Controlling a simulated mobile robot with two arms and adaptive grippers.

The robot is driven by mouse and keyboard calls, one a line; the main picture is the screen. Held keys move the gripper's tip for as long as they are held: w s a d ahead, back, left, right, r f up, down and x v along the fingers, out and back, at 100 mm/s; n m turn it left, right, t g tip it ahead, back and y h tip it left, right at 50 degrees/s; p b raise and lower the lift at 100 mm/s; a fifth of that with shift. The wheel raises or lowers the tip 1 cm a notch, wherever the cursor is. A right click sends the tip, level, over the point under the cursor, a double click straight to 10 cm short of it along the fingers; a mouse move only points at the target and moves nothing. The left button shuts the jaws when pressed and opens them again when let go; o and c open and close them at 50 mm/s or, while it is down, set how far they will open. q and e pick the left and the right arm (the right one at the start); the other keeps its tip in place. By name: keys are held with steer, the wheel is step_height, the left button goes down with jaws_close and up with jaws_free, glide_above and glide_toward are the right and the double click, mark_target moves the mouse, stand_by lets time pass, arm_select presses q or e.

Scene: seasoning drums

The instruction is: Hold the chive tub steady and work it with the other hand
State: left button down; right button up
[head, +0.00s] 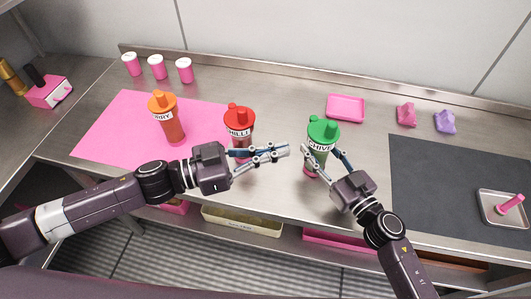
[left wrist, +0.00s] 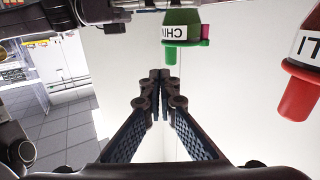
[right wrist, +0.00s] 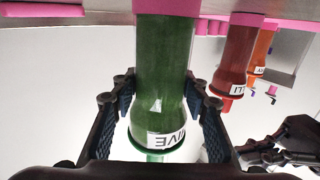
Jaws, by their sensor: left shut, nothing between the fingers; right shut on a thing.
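The chive tub (head: 322,136) is a green shaker with a green lid and a white label, standing upright on the steel counter. My right gripper (head: 324,160) is shut around its body; the right wrist view shows the green body (right wrist: 163,70) between the two fingers. My left gripper (head: 287,150) is shut and empty, between the red chilli tub (head: 239,125) and the chive tub, apart from the chive tub. In the left wrist view its fingertips (left wrist: 164,78) meet below the green lid (left wrist: 181,25).
An orange tub (head: 170,122) stands on the pink mat (head: 108,127) at left. A pink tray (head: 346,108), a pink block (head: 406,115) and a purple block (head: 445,122) lie behind the chive tub. A dark mat (head: 440,170) covers the right, with a metal tray (head: 490,208).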

arm_select(q)
steer(key=shift+s+v, duration=0.2)
steer(key=shift+v, duration=1.3)
arm_select(e)
steer(key=shift+d, duration=0.1)
arm_select(q)
steer(key=shift+d, duration=0.1)
arm_select(e)
steer(key=o, duration=1.5)
